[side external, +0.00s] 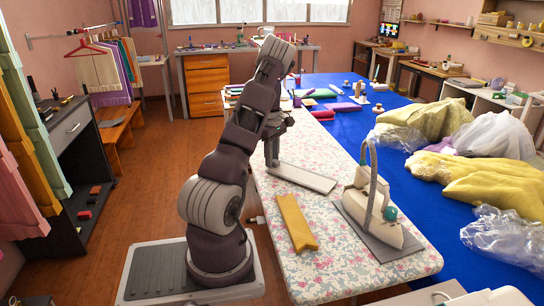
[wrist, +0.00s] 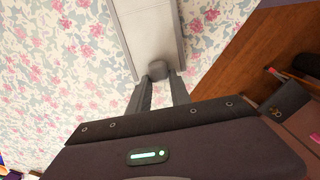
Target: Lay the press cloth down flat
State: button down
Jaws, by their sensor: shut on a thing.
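A long pale panel with a grey border, which looks like the press cloth on its frame (side external: 302,177), lies on the floral ironing table. It also shows in the wrist view (wrist: 150,32), running away from my gripper, and looks flat. A small grey round knob (wrist: 157,70) sits at its near end. My gripper (wrist: 158,79) is shut on this knob, one finger on each side. In the side view my gripper (side external: 270,162) is low at the panel's left end, its fingertips partly hidden.
A yellow folded piece (side external: 296,222) lies on the floral table (side external: 335,270) in front of the panel. A cream iron (side external: 375,205) stands on a grey plate to the right. A blue table (side external: 345,130) with bagged garments adjoins. Some floral surface between these is bare.

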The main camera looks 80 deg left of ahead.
jog(key=shift+f, duration=0.3)
jog(key=c, duration=1.1)
grip_release()
jog(key=shift+r, duration=0.15)
notch_tip(320, 180, up, 7)
jog(key=shift+f, duration=0.1)
